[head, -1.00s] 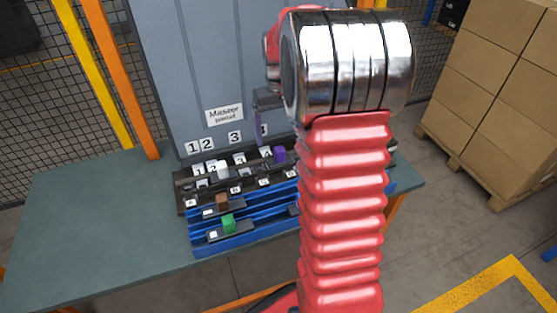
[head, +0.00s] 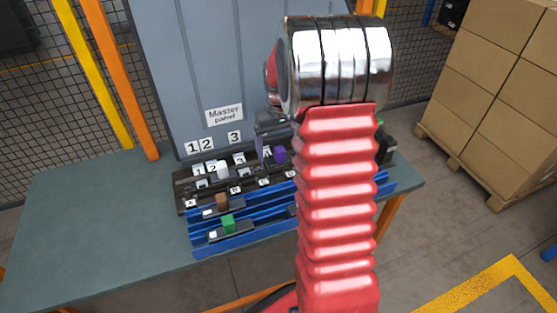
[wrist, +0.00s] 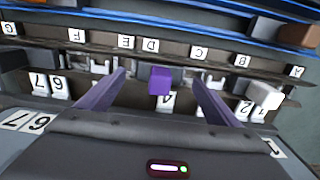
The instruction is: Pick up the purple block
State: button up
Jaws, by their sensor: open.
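The purple block (head: 279,155) sits on the dark rack near the panel, at the slot by the label D. In the wrist view the purple block (wrist: 160,80) lies between my two purple fingers, with a gap on each side. My gripper (wrist: 158,78) is open and empty. In the head view my gripper (head: 265,155) reaches down just left of the purple block, and my red arm covers the right part of the rack.
Blue rails (head: 250,238) in front hold a brown block (head: 222,202) and a green block (head: 228,222). A grey panel (head: 190,60) stands behind. The table's left side is clear.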

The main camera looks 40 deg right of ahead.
jog(key=shift+f, duration=1.15)
jog(key=c, duration=1.4)
